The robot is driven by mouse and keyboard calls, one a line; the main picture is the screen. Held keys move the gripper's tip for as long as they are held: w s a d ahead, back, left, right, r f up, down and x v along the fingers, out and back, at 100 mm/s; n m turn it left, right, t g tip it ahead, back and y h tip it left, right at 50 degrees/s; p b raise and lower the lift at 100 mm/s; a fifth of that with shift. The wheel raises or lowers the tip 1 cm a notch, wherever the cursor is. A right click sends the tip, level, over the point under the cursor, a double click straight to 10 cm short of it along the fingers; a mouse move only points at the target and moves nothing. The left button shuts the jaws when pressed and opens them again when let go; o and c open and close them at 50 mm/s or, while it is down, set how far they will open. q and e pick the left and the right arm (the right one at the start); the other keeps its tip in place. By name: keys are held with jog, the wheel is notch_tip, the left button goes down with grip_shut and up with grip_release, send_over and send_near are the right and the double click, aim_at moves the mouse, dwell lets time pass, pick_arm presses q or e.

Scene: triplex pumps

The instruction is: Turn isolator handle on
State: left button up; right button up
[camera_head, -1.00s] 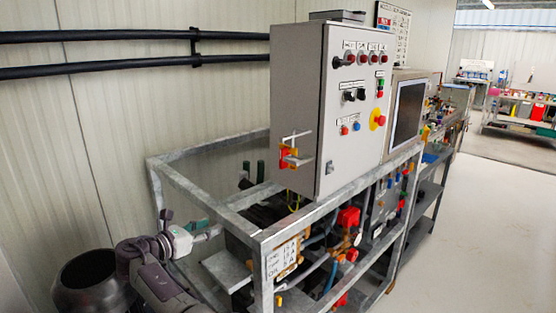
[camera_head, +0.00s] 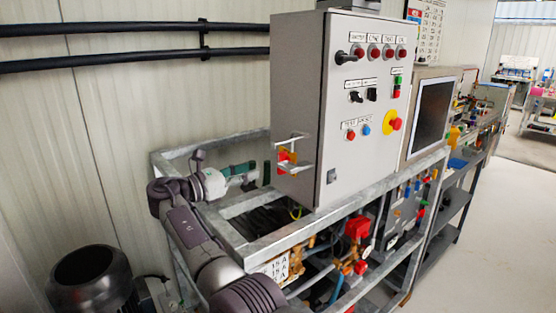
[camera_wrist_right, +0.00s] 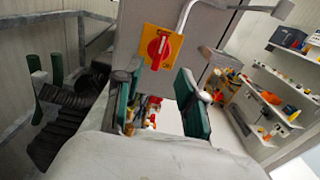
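The isolator handle (camera_head: 285,156) is red on a yellow plate, on the left side wall of the grey control cabinet (camera_head: 306,90). A grey metal bracket partly covers it in the head view. In the right wrist view the red handle (camera_wrist_right: 158,47) points roughly up and down, on its yellow plate (camera_wrist_right: 175,38). My right gripper (camera_head: 252,171) is left of the handle, at about its height. In the right wrist view the green-padded fingers of this gripper (camera_wrist_right: 160,82) are apart with nothing between them, and the handle is beyond the tips. My left gripper is not in view.
A galvanised frame (camera_head: 262,247) carries the cabinet, with pipes and red valves (camera_head: 358,227) below. The bent bracket bar (camera_wrist_right: 183,18) sticks out close to the handle. A dark motor (camera_head: 90,280) stands at lower left. The floor (camera_head: 500,230) at right is clear.

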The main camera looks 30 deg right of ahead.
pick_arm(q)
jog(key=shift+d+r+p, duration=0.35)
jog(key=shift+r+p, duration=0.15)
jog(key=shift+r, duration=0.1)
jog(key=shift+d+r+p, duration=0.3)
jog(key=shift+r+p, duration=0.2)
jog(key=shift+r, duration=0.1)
pick_arm(e)
jog(key=d, duration=1)
jog(key=shift+w, duration=0.35)
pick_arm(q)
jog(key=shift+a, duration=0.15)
pick_arm(e)
jog(key=shift+d+f, duration=0.1)
jog(key=shift+c, duration=0.3)
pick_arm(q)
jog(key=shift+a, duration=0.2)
pick_arm(e)
grip_shut()
